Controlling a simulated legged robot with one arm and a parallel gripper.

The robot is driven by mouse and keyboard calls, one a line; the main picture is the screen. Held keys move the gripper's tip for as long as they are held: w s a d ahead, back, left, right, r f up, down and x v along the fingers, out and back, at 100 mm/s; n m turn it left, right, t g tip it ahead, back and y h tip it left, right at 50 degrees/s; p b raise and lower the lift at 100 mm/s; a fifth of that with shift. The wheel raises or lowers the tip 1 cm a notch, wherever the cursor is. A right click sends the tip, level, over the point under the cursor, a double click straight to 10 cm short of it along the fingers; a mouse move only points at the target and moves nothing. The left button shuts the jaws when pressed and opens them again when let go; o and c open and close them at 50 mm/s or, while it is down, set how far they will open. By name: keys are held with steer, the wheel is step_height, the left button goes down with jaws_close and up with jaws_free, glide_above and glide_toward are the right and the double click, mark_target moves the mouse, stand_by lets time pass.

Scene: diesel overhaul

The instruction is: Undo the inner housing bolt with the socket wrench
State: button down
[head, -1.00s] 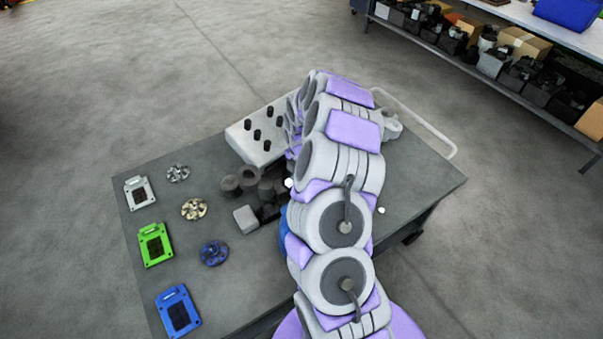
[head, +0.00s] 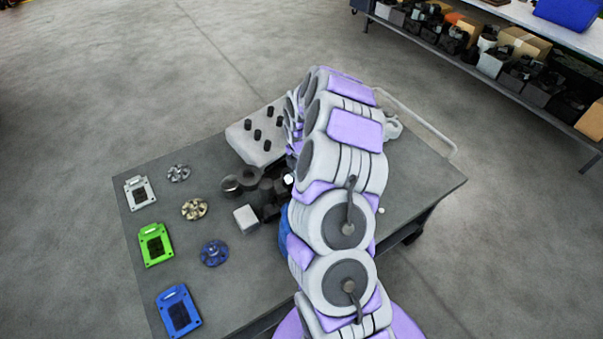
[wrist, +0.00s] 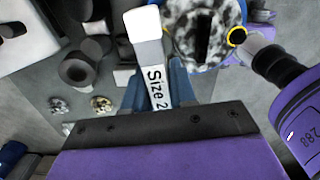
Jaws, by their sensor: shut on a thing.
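In the wrist view my gripper (wrist: 155,74) has blue fingers, shut on the socket wrench (wrist: 156,88), a pale bar marked "Size 2". The wrench's plain white end (wrist: 143,25) points to the top of the picture. Just right of it is a round housing (wrist: 200,30) with a mottled grey face, a dark slot and a blue rim. I cannot make out the inner housing bolt, nor whether the wrench touches the housing. In the head view my arm hides the gripper and most of the blue housing (head: 285,240).
The cart top (head: 205,285) carries a pale block with black pegs (head: 255,138), dark cylinders (head: 248,178), a small white block (head: 246,219), three slotted discs (head: 194,209) and three framed plates (head: 155,245). A stocked shelf (head: 490,60) stands at the upper right, with open floor between.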

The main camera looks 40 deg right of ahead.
steer(key=m, duration=0.4)
steer(key=shift+b, duration=0.35)
steer(key=m, duration=0.4)
steer(key=shift+b, duration=0.4)
steer(key=m, duration=0.3)
steer(key=shift+s+m+b, duration=0.1)
steer(key=shift+m+b, duration=0.2)
steer(key=shift+m, duration=0.1)
steer(key=m, duration=0.4)
steer(key=shift+b, duration=0.35)
steer(key=m, duration=0.3)
steer(key=shift+m, duration=0.3)
steer(key=m+b, duration=0.1)
steer(key=m, duration=0.7)
steer(key=shift+m, duration=0.3)
steer(key=m, duration=0.3)
steer(key=shift+m, duration=0.3)
